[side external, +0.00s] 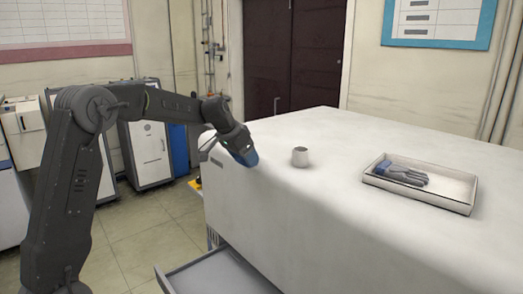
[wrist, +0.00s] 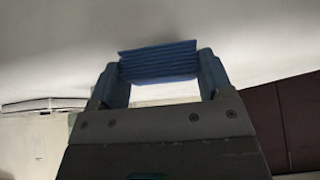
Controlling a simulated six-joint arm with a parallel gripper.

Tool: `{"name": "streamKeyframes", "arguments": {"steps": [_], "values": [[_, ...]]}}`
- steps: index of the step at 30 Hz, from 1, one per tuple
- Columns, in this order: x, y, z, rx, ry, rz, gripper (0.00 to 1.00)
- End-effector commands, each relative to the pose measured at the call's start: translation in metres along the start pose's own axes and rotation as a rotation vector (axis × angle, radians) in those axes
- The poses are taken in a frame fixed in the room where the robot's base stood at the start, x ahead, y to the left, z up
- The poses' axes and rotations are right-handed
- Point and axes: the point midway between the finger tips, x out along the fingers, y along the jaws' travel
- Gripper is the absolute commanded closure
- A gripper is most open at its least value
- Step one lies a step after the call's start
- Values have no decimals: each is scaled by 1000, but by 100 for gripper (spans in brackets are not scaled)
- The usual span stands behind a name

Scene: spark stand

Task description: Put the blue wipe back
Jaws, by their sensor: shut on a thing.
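My gripper (side external: 240,150) is beside the left edge of the white-covered table, near its top. In the wrist view my gripper (wrist: 158,85) has its two blue fingers closed on the blue wipe (wrist: 158,62), a ribbed, folded blue piece spanning between the fingertips. In the side view the wipe cannot be told apart from the blue fingertips. Below, an open grey drawer (side external: 222,272) sticks out from the table's left side. Its visible inside looks empty; part of it is cut off by the frame.
A shallow white tray (side external: 455,207) with a grey and blue glove (side external: 402,174) lies farther right. The tabletop's front and middle are clear.

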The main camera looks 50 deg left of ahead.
Motion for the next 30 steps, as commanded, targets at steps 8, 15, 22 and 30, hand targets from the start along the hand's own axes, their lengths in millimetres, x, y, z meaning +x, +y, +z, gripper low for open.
{"name": "streamKeyframes", "arguments": {"steps": [8,15,22,30], "values": [[-40,-59,-45,10,2,4,49],[-78,-101,-64,15,1,7,49],[-96,-117,-68,15,-1,9,49],[-63,-92,-82,18,-4,12,49]]}}
